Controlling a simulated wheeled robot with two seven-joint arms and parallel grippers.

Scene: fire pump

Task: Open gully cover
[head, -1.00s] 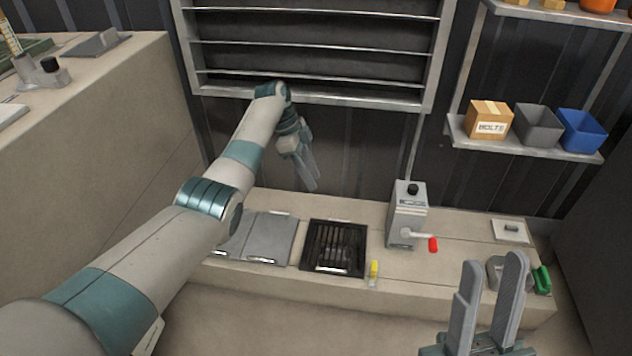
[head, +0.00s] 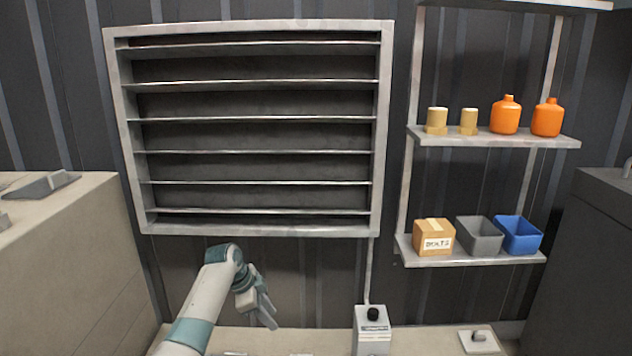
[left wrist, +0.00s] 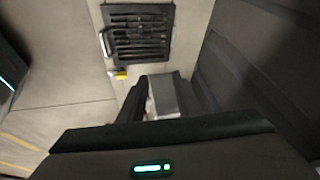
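In the left wrist view a dark slatted grate (left wrist: 140,38), which looks like the gully cover, lies in the pale floor slab (left wrist: 190,30). A light handle (left wrist: 104,42) is at its left edge, and a small yellow piece (left wrist: 121,74) is beside its lower left corner. The grate seems to lie flat. My left gripper (head: 265,312) hangs above the slab in the head view, apart from it, with nothing visible in its fingers; its finger gap is unclear. The head view cuts off the grate at the bottom. My right gripper is out of view.
A grey control box (head: 372,328) with a black knob stands on the slab to the right. A large louvred panel (head: 382,130) is on the wall. Shelves hold a bolts box (head: 433,238), grey and blue bins and orange bottles. A beige block (head: 70,270) stands left.

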